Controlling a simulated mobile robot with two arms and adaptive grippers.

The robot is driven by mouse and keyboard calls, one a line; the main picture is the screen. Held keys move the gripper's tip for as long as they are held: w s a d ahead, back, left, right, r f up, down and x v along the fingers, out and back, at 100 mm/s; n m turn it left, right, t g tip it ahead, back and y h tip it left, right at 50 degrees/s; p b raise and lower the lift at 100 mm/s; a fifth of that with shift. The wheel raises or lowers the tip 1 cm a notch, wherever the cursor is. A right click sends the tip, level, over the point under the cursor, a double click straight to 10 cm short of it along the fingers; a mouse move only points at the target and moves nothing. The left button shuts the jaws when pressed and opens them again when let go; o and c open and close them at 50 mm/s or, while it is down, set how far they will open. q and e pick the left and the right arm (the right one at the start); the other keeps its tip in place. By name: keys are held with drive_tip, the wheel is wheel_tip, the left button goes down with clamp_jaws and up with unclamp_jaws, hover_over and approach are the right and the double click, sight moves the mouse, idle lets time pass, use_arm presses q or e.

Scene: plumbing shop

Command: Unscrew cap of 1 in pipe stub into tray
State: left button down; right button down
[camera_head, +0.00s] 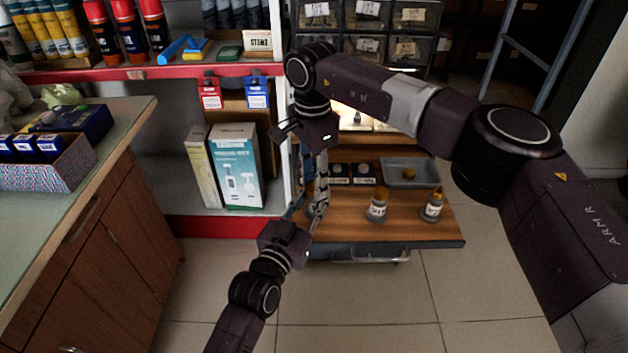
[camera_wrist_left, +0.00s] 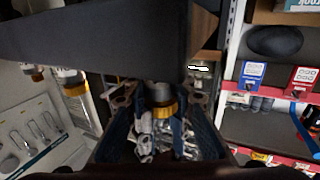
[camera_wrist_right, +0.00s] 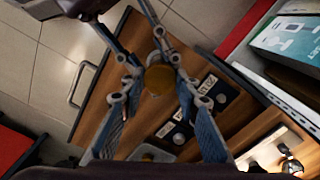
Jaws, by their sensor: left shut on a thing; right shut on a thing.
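A pipe stub with a brass cap is held between my two grippers, in front of the shelf's right post. My left gripper (camera_head: 306,212) comes from below and is shut on the stub; the left wrist view shows the grey stub body (camera_wrist_left: 158,93) with a brass band. My right gripper (camera_head: 318,178) points down from above and is shut on the brass cap (camera_wrist_right: 159,79), whose round top shows between its fingers. The fingers hide most of the stub, so its size label and thread are not visible.
Two labelled stubs with brass caps, one left (camera_head: 377,207) and one right (camera_head: 433,207), stand on the wooden cart top (camera_head: 340,228). Dark labelled sockets (camera_head: 340,173) sit behind them. A counter (camera_head: 120,130) is at left and a stocked shelf (camera_head: 190,70) behind.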

drive_tip(key=n, duration=1.9)
drive_tip(key=shift+d+n, duration=0.1)
drive_tip(key=shift+n, duration=0.2)
drive_tip(key=c, duration=1.5)
unclamp_jaws()
drive_tip(key=shift+o, duration=0.2)
